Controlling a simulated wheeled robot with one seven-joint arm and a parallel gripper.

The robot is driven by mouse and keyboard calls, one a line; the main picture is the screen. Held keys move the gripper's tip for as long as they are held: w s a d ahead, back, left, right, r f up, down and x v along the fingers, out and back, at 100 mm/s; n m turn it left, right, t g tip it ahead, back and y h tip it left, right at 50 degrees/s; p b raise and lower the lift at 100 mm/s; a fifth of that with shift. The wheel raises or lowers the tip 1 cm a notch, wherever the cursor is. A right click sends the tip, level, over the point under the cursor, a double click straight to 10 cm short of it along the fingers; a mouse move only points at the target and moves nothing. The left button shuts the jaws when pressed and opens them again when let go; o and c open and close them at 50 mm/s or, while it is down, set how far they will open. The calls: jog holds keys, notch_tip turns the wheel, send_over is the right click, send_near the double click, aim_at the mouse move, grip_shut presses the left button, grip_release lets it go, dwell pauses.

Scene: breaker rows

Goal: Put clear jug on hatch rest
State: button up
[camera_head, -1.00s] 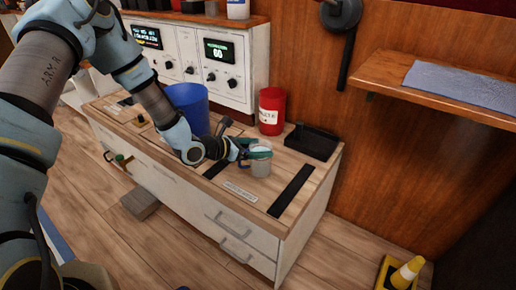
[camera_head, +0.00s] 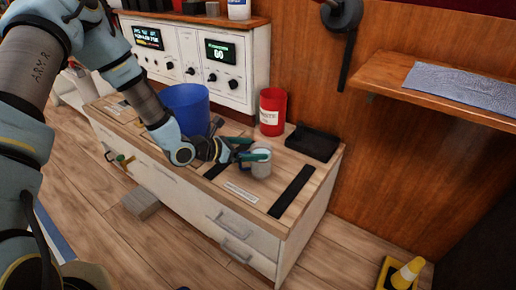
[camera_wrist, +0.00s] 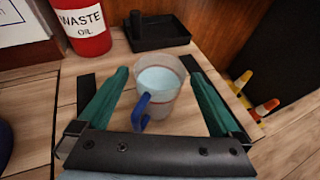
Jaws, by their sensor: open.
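The clear jug (camera_head: 261,166) stands upright on the wooden counter top, near its right half. In the wrist view the jug (camera_wrist: 160,88) has a pale blue inside and a blue handle turned toward my gripper. My gripper (camera_head: 257,149) is open, and its green fingers reach along both sides of the jug. In the wrist view my gripper (camera_wrist: 158,76) shows a gap between each finger and the jug. No readable label names the hatch rest; a wooden wall shelf (camera_head: 395,75) with a grey textured mat (camera_head: 460,85) is at upper right.
A blue bucket (camera_head: 186,108) stands left of the jug. A red waste oil can (camera_head: 272,112) and a black tray (camera_head: 313,143) are behind it. Black strips (camera_head: 292,191) and a label plate (camera_head: 240,191) lie on the counter. A yellow cone (camera_head: 407,272) is on the floor.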

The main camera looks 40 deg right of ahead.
jog(key=w+a+r+m+t+y, duration=0.1)
jog(key=a+r+m+y, duration=0.3)
jog(key=a, duration=1.1)
jog(key=w+a+r+m+t+y, duration=0.1)
jog(key=a+r+m+y, duration=0.3)
jog(key=a, duration=1.2)
jog(key=w+a+r+m+t+y, duration=0.1)
jog(key=a+r+m+y, duration=0.4)
jog(key=a, duration=1)
notch_tip(320, 180, up, 4)
jog(key=m, duration=0.4)
jog(key=shift+w+a+f+m, duration=0.15)
jog(key=shift+a+f+m, duration=0.05)
jog(key=shift+a+m, duration=0.15)
jog(key=shift+p, duration=0.3)
notch_tip(320, 180, up, 22)
jog(key=p, duration=2.1)
jog(key=shift+f, duration=0.25)
